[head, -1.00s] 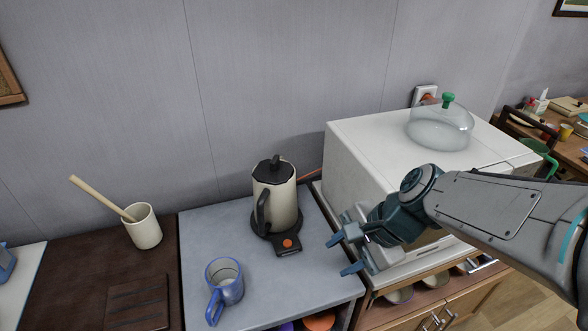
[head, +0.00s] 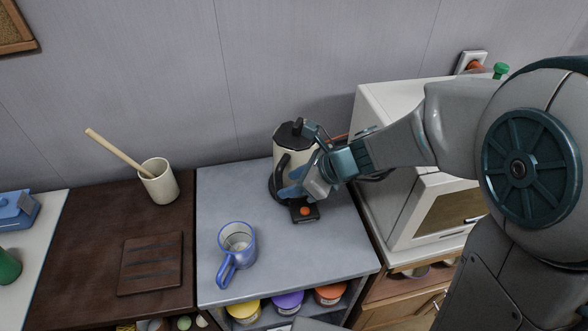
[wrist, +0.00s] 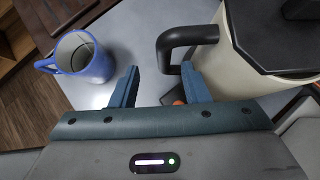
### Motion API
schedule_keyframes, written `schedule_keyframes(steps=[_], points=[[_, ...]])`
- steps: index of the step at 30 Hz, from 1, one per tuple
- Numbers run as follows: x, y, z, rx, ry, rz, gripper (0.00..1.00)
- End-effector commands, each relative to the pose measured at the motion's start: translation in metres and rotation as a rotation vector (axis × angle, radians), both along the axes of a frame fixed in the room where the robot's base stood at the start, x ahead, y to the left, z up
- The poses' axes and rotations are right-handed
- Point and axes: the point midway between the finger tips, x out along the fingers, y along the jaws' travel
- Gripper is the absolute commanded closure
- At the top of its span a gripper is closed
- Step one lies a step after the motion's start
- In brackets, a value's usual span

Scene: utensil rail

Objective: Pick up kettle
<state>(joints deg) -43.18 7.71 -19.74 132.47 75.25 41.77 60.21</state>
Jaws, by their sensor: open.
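The kettle (head: 288,148), cream with a black lid and black handle, stands upright on its dark base with an orange button on the grey counter. My gripper (head: 299,160) is open at the kettle's right front and hides part of its body. In the wrist view, the kettle's body (wrist: 250,80) fills the upper right. Its black handle (wrist: 178,38) shows ahead of my gripper (wrist: 160,70). The handle's free end appears between the two fingertips, with the right finger on the kettle-body side. I cannot tell whether either finger touches it.
A blue mug (head: 237,243) stands on the counter at front left; it also shows in the wrist view (wrist: 85,60). A white microwave (head: 400,100) is close on the right. A cup with a wooden stick (head: 160,182) and a brown board (head: 152,263) are further left.

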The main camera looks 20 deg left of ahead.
Motion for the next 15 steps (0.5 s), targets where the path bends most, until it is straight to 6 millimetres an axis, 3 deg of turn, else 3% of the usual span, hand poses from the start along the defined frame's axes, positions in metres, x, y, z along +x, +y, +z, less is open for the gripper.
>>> schedule_keyframes(steps=[15], points=[[0.008, 0.037, -0.036, -0.001, -0.001, 0.005, 0.58]])
